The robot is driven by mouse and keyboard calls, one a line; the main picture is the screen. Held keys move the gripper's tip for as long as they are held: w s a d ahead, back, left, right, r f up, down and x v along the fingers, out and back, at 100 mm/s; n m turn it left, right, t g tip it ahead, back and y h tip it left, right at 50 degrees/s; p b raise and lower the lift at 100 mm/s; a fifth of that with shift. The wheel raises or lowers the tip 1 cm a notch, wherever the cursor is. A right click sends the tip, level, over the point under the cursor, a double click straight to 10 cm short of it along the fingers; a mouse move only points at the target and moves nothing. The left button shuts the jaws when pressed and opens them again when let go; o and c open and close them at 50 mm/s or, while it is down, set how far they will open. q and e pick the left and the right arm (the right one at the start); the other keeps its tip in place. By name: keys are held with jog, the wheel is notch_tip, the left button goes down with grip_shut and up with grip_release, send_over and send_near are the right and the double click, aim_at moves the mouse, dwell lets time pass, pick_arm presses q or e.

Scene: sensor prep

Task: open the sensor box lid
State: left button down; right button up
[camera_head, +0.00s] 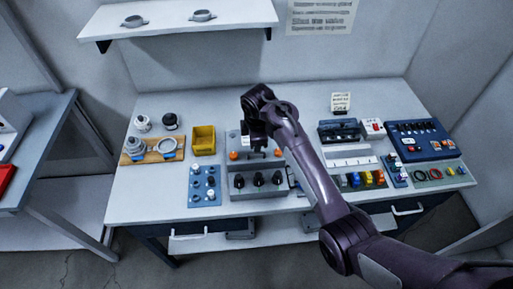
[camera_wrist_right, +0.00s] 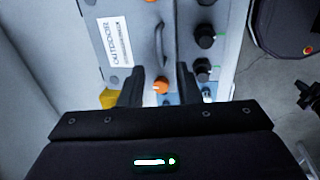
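The grey sensor box (camera_head: 236,141) stands in the middle of the table, with orange knobs on top and black knobs along its lower front panel. In the right wrist view its lid (camera_wrist_right: 137,62) lies flat and looks closed, with a white label (camera_wrist_right: 112,42) and a curved handle (camera_wrist_right: 160,45). My right gripper (camera_head: 262,147) is over the box and hides part of it. In the right wrist view its fingers (camera_wrist_right: 159,86) are apart, with an orange knob (camera_wrist_right: 160,87) showing between them. Contact cannot be told. My left gripper is not in view.
A yellow bin (camera_head: 204,139) and a blue panel with knobs (camera_head: 204,188) stand left of the box. A wooden board (camera_head: 150,157) with round parts lies farther left. Right of my arm are a white block (camera_head: 352,163) and a dark blue panel (camera_head: 420,141). A shelf (camera_head: 180,18) hangs above.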

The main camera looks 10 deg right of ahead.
send_over(256, 159)
notch_tip(256, 159, down, 6)
jog(key=shift+r+p, duration=0.1)
jog(key=shift+p, duration=0.3)
jog(key=shift+c, duration=0.3)
grip_shut()
